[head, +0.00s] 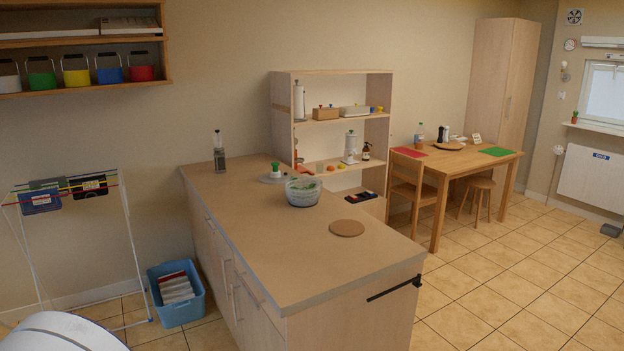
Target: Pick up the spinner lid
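The bowl hides none or little of the lid. Neither of my grippers is in view.
The counter (270,240) also holds a round cork mat (347,228) and a dark grinder-like bottle (219,155). A towel or bar rail (393,288) sticks out at its right end. A drying rack (75,190) and blue crate (178,310) stand left. The counter's near part is clear.

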